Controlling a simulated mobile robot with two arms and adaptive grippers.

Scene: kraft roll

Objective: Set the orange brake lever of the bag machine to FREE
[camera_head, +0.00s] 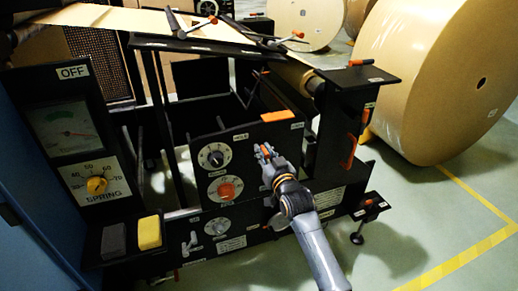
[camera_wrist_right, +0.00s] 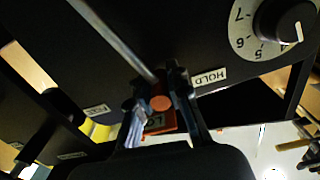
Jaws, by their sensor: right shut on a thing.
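A HOLD label (camera_wrist_right: 208,78) is just right of the fingers in the wrist view. Another label (camera_wrist_right: 97,110), too small to read, is to the left. My left gripper is not in view.
A SPRING gauge box (camera_head: 72,135), yellow block (camera_head: 149,232) and grey block (camera_head: 113,240) are at left. Large kraft roll (camera_head: 440,80) is at right.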

